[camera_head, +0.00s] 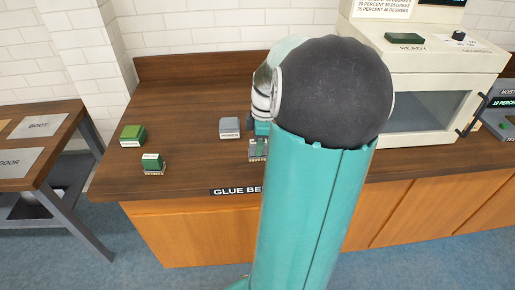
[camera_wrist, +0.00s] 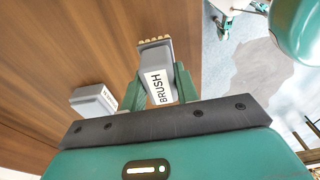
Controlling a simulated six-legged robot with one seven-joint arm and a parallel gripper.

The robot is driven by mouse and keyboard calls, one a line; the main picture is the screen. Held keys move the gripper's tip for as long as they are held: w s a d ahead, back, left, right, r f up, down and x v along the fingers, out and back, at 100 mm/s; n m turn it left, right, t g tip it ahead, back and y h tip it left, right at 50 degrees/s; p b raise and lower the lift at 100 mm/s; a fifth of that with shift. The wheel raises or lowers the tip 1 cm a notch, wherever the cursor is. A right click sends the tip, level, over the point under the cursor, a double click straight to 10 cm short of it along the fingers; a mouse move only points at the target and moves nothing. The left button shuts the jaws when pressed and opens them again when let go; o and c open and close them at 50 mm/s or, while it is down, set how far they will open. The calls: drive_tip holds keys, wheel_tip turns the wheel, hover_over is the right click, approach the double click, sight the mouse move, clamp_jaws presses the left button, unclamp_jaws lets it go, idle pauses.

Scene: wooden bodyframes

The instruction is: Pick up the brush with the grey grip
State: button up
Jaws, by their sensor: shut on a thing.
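The brush (camera_wrist: 157,82) has a grey grip lettered BRUSH and a row of tan bristles at its far end in the wrist view. My gripper (camera_wrist: 159,84) is shut on it, with one green finger on each side of the grey grip. In the head view my gripper (camera_head: 261,131) is over the bench, partly hidden behind my own arm. A small grey part of the brush (camera_head: 252,151) shows below the fingers there. I cannot tell whether the brush touches the bench.
A second grey block (camera_head: 229,126) with a label stands just left of my gripper on the wooden bench (camera_head: 185,95). Two green blocks, one farther back (camera_head: 132,134) and one nearer (camera_head: 152,162), stand at the left. A white oven-like cabinet (camera_head: 430,85) stands at the right.

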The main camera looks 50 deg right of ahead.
drive_tip(key=s+a+r, duration=0.7)
drive_tip(key=s+r, duration=0.1)
drive_tip(key=s, duration=0.2)
drive_tip(key=shift+s+a+r, duration=0.25)
drive_tip(key=shift+a+r, duration=0.1)
drive_tip(key=o, duration=0.3)
drive_tip(key=shift+c, duration=1)
